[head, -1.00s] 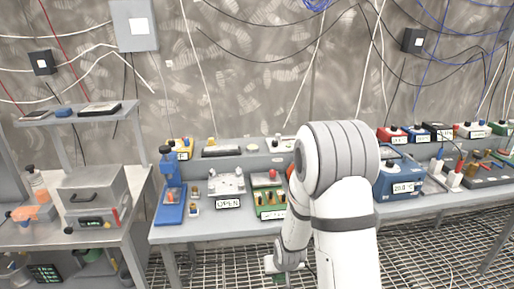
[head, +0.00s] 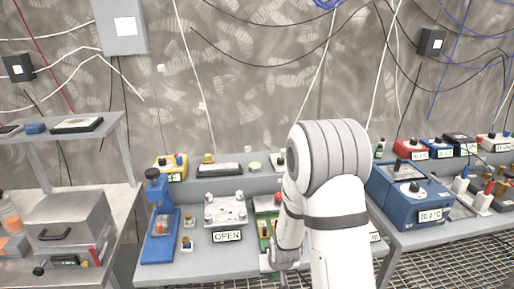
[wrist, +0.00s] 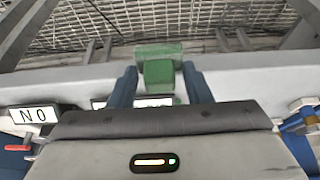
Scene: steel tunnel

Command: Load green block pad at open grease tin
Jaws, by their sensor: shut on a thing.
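My gripper (wrist: 160,82) has its two blue fingers shut on the green block pad (wrist: 159,70), seen in the wrist view. The pad has a wider green part at its far end and a smaller block between the fingers. In the head view my gripper is low at the front edge of the middle bench, mostly hidden by my arm. A small round tin with a pale yellow top (head: 255,167), seemingly the open grease tin, sits on the raised back ledge, behind and above my gripper. The pad is not clear in the head view.
The middle bench (head: 200,262) holds a blue press (head: 159,220), a metal fixture plate (head: 226,209) and an OPEN sign (head: 227,236). A green board (head: 264,228) lies partly behind my arm. A blue instrument box (head: 410,190) stands at right. Grated floor lies in front.

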